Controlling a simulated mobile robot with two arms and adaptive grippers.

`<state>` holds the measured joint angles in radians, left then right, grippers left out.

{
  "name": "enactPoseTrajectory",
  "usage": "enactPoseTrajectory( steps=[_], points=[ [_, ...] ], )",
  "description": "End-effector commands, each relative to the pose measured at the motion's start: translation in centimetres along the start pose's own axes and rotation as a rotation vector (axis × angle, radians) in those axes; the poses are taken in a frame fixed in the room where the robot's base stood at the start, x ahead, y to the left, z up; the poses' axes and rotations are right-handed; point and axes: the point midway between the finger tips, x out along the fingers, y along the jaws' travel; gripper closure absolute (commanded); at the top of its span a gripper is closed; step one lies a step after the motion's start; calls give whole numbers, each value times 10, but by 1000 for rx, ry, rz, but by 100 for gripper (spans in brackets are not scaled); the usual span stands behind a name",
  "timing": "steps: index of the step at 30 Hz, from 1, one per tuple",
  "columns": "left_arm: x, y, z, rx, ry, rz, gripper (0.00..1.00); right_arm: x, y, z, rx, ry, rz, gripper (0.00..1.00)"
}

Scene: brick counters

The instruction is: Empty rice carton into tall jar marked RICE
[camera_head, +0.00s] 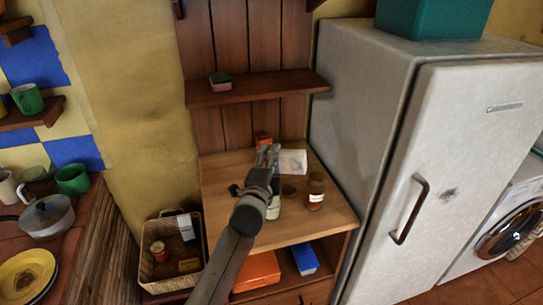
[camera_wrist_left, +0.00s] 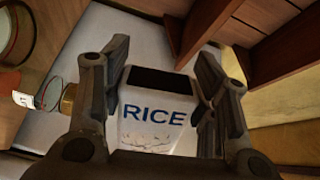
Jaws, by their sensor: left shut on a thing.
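My left gripper (camera_head: 268,155) is shut on a white carton (camera_head: 292,162) above the wooden cabinet top. The carton looks tipped on its side, pointing right. In the left wrist view the carton (camera_wrist_left: 152,122) sits between the two fingers (camera_wrist_left: 155,92) and reads RICE in blue, with a dark patch at its end that may be an opening. Below the gripper stands a jar with a pale label (camera_head: 273,209), partly hidden by my arm. No jar's marking is legible in the head view, so I cannot tell which is the RICE jar. My right gripper is not in view.
A red-brown jar with a white label (camera_head: 316,190) and a small dark-topped item (camera_head: 289,190) stand on the cabinet top (camera_head: 335,217). An orange item (camera_head: 264,140) is behind the gripper. The fridge (camera_head: 400,130) bounds the right; a basket (camera_head: 152,277) is lower left; a shelf (camera_head: 258,86) is above.

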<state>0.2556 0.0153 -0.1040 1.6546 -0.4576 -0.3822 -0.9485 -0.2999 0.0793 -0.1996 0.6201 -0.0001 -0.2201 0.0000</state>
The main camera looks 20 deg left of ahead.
Motion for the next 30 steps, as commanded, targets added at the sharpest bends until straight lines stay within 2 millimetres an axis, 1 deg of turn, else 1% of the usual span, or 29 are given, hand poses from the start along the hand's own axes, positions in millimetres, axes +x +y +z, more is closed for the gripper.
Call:
enactPoseTrajectory(
  steps=[5,9,10,21,27,30],
  points=[
    [0,-11,-7,213,1,-2,72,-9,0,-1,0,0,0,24],
    [0,-24,-16,498,0,-1,72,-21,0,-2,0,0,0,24],
    [0,-28,-17,540,0,0,72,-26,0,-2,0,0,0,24],
    [0,-54,-27,866,-2,2,72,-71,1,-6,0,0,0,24],
    [0,-64,-31,1013,-3,2,72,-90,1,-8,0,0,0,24],
    [0,-66,-32,1062,-4,3,72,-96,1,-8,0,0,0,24]
  ],
)
